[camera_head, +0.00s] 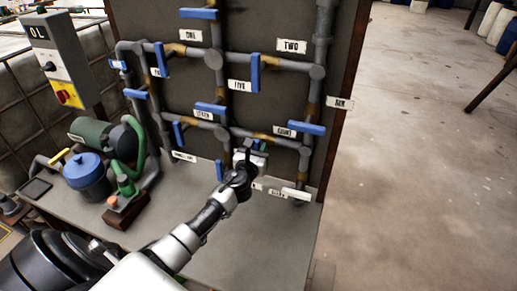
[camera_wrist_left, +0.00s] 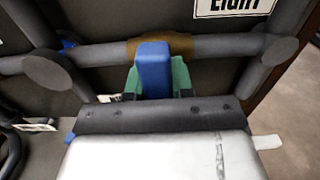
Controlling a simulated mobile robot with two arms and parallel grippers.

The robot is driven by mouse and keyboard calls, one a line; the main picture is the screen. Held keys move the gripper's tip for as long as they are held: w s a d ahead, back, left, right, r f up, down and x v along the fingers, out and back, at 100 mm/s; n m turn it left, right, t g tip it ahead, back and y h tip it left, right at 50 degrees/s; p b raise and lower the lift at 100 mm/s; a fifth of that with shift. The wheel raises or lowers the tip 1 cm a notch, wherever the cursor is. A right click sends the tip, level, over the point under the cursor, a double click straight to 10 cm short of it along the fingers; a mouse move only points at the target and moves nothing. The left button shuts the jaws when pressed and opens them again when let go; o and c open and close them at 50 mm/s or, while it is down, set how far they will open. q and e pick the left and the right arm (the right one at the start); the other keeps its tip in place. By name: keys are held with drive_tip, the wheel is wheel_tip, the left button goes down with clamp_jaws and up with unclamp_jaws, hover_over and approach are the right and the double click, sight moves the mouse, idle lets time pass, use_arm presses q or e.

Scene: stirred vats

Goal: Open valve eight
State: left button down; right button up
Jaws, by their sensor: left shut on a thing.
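In the left wrist view, a blue lever (camera_wrist_left: 153,65) sits on a brown valve section (camera_wrist_left: 180,44) of a grey horizontal pipe. It lies across the pipe. A label reading EIGHT (camera_wrist_left: 235,5) is above and to the right of it. My left gripper (camera_wrist_left: 155,82) is shut on this lever, with a green pad on each side. In the head view, the left gripper (camera_head: 254,150) is at the lower pipe of the panel, below the EIGHT label (camera_head: 285,132), and hides most of the lever. My right gripper is not in view.
Other blue levers are close by: one on the right upright pipe (camera_head: 310,128), one below label FIVE (camera_head: 210,108) and one hanging lower left (camera_head: 219,170). A green pump (camera_head: 90,132) and a blue pot (camera_head: 87,175) stand left on the bench. Open floor (camera_head: 420,170) lies right.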

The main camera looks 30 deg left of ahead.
use_arm(q)
drive_tip(key=shift+n, duration=0.3)
drive_tip(key=n+b, duration=0.1)
drive_tip(key=n, duration=0.2)
drive_tip(key=shift+f+n, duration=0.1)
drive_tip(key=shift+n, duration=0.3)
drive_tip(key=n+b, duration=0.1)
drive_tip(key=n, duration=1.2)
drive_tip(key=shift+b, duration=0.4)
drive_tip(key=shift+n, duration=0.4)
drive_tip(key=c, duration=1)
unclamp_jaws()
drive_tip(key=shift+a, duration=0.1)
